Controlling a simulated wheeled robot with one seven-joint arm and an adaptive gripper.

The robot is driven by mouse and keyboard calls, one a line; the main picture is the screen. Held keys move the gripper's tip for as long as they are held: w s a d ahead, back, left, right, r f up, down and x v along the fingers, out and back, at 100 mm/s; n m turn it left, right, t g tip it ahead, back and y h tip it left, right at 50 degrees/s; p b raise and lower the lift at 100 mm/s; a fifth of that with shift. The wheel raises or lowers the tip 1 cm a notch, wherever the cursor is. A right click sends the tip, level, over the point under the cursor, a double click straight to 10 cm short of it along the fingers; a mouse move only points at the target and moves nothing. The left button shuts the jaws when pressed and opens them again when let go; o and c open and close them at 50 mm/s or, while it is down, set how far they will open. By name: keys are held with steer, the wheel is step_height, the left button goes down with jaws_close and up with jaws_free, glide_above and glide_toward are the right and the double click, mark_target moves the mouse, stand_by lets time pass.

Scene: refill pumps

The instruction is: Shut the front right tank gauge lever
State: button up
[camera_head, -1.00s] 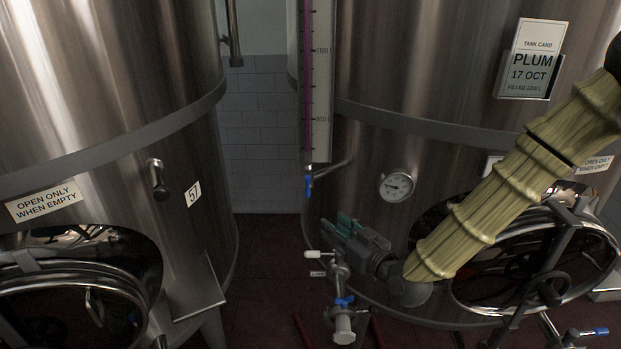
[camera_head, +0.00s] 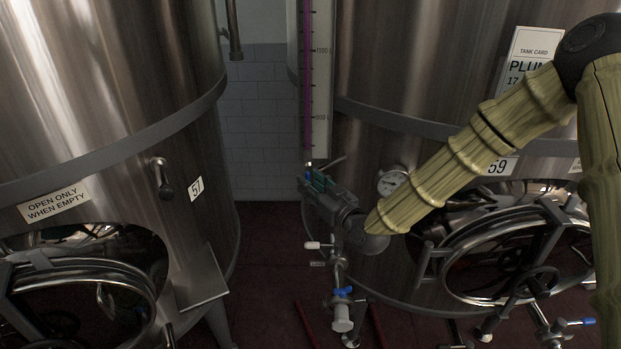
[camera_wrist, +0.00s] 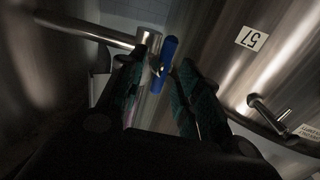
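The blue gauge lever (camera_wrist: 168,58) sits beside a metal valve body (camera_wrist: 149,48) at the end of a pipe (camera_wrist: 85,29) in the wrist view. In the head view only a bit of blue (camera_head: 307,175) shows at the foot of the right tank's sight gauge (camera_head: 320,95). My gripper (camera_head: 312,181) is raised right at it and hides most of the lever. In the wrist view my gripper (camera_wrist: 162,82) is open, with one dark green finger on each side of the lever's line. I cannot tell whether a finger touches it.
A lower valve with a blue handle (camera_head: 342,291) and a white-tipped lever (camera_head: 313,245) stand below my gripper. A dial (camera_head: 391,181) is close to my arm. The left tank (camera_head: 110,120) has its own small handle (camera_head: 160,178). Dark floor lies between the tanks.

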steer(key=shift+w+a, duration=0.3)
steer(key=shift+w, duration=0.1)
jaws_close()
steer(key=shift+f+b, duration=0.2)
steer(key=shift+b, duration=0.4)
steer(key=shift+f+m+t+h+b, duration=0.25)
steer(key=shift+m+t+h+b, duration=1.4)
steer(key=shift+m+b, duration=2.9)
steer(key=shift+f+m+t+h+b, duration=0.2)
steer(key=shift+m+t+h+b, duration=1.45)
steer(key=shift+m+b, duration=2.9)
steer(key=shift+f+m+t+h+b, duration=0.25)
steer(key=shift+m+t+h+b, duration=1.4)
steer(key=shift+m+b, duration=2.85)
steer(key=n+b, duration=0.2)
steer(key=shift+h+b, duration=0.25)
steer(key=shift+b, duration=0.15)
